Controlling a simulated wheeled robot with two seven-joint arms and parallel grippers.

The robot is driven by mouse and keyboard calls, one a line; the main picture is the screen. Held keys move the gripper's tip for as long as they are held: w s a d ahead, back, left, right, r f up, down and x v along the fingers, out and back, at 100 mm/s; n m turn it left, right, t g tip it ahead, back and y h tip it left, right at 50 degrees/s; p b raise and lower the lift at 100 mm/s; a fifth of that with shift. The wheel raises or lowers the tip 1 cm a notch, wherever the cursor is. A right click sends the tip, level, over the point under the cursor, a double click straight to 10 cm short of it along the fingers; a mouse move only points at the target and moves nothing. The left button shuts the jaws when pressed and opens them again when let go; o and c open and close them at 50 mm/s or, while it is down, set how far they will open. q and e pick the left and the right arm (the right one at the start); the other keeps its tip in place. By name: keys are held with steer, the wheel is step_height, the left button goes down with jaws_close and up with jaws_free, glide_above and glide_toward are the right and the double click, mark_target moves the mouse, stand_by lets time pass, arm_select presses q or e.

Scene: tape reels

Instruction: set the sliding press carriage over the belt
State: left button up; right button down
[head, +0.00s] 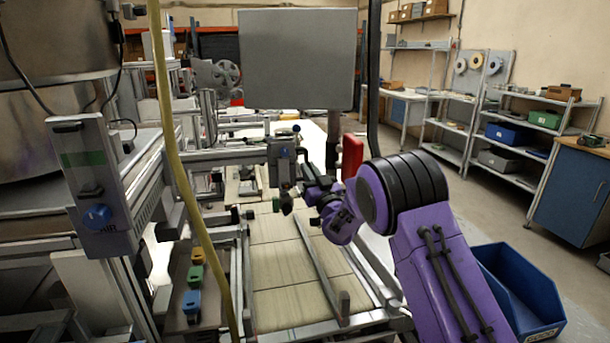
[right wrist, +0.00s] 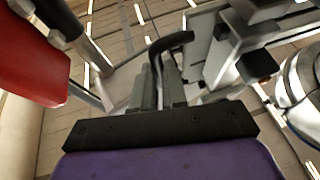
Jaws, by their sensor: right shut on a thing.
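The press carriage (head: 281,160) is a grey block on a rail across the far part of the line; its grey body also shows in the right wrist view (right wrist: 228,62). The belt (head: 285,266) is a pale, slatted surface running toward me in the middle. My purple right arm reaches in from the right, and its gripper (head: 303,182) is at the carriage's right side. In the right wrist view its fingers (right wrist: 163,72) are closed around a black curved handle (right wrist: 174,42) beside the carriage body. How the handle joins the carriage is unclear. My left gripper is out of view.
A yellow hose (head: 176,150) hangs in front on the left. Coloured knobs (head: 194,277) stand left of the belt. A red box (head: 351,157) on a post is close right of my gripper. A grey panel (head: 296,58) rises behind, and a blue bin (head: 520,290) sits at right.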

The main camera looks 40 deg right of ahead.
steer(key=shift+d, duration=0.1)
steer(key=c, duration=1.4)
jaws_free()
steer(key=shift+c, duration=0.2)
steer(key=shift+s+d, duration=0.1)
steer(key=shift+d, duration=0.05)
steer(key=b+v, duration=0.4)
steer(key=v, duration=0.6)
steer(key=shift+s+f, duration=0.2)
